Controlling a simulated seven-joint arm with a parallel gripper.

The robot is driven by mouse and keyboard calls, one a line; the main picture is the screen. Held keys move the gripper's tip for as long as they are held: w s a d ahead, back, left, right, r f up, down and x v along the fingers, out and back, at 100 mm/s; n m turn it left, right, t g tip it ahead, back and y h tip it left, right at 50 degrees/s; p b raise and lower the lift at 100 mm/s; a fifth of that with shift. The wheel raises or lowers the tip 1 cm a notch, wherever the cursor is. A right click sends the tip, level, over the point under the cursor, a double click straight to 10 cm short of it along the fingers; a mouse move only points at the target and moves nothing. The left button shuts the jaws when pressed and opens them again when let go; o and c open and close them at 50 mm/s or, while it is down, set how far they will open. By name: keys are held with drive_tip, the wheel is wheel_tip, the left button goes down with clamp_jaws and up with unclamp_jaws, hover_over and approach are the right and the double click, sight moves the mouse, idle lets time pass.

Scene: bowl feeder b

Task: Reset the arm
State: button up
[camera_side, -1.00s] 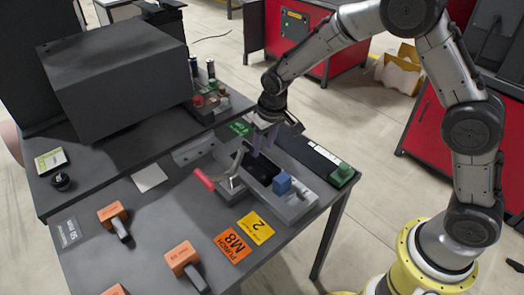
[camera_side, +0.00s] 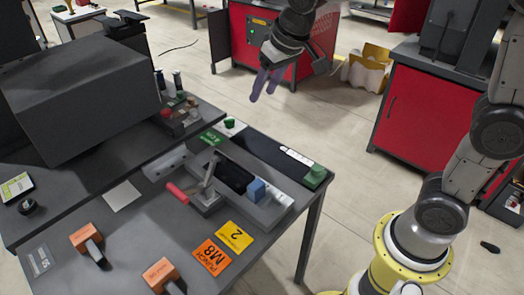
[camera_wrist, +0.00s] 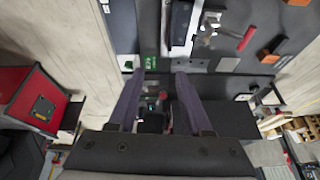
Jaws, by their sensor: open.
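My gripper (camera_side: 267,84) is raised high above the far right of the table in the side view. Its two purple-grey fingers are apart with nothing between them. The fingers also show in the wrist view (camera_wrist: 155,100), open over the table far below. On the table (camera_side: 143,220) is a grey fixture (camera_side: 268,212) with a blue block (camera_side: 257,190), a dark slot and a red-handled clamp (camera_side: 178,193). The fixture and the red handle (camera_wrist: 246,40) appear at the top of the wrist view.
A dark strip with a green end block (camera_side: 316,177) lies along the table's right edge. Orange-headed tools (camera_side: 86,238), an orange card (camera_side: 212,256) and a yellow card (camera_side: 234,236) lie in front. A large dark box (camera_side: 80,95) stands at left. Red cabinets (camera_side: 418,120) stand behind. Air around my gripper is clear.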

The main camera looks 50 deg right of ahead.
drive_tip(key=s+d+t, duration=0.1)
drive_tip(key=s+d, duration=0.1)
drive_tip(key=s, duration=0.9)
drive_tip(key=s+d, duration=0.2)
drive_tip(key=s, duration=0.9)
drive_tip(key=shift+t, duration=0.4)
drive_tip(key=shift+s+a+f+n+g, duration=0.1)
drive_tip(key=shift+s+f+n+g, duration=0.3)
drive_tip(key=shift+s+f, duration=0.75)
drive_tip(key=shift+c, duration=1.4)
drive_tip(key=shift+r, duration=0.3)
drive_tip(key=shift+c, duration=1.1)
drive_tip(key=w+r, duration=0.1)
drive_tip(key=r, duration=0.1)
drive_tip(key=w+r, duration=0.2)
drive_tip(key=r, duration=0.1)
drive_tip(key=w+r, duration=0.1)
drive_tip(key=r, duration=0.1)
drive_tip(key=shift+w+r, duration=0.25)
drive_tip(key=shift+r, duration=0.1)
clamp_jaws()
drive_tip(key=w+r, duration=0.5)
drive_tip(key=w, duration=0.1)
drive_tip(key=g, duration=0.6)
hover_over(205, 151)
wheel_tip(205, 151, down, 26)
wheel_tip(205, 151, down, 10)
drive_tip(key=shift+s+r, duration=0.1)
drive_tip(key=shift+s, duration=1.55)
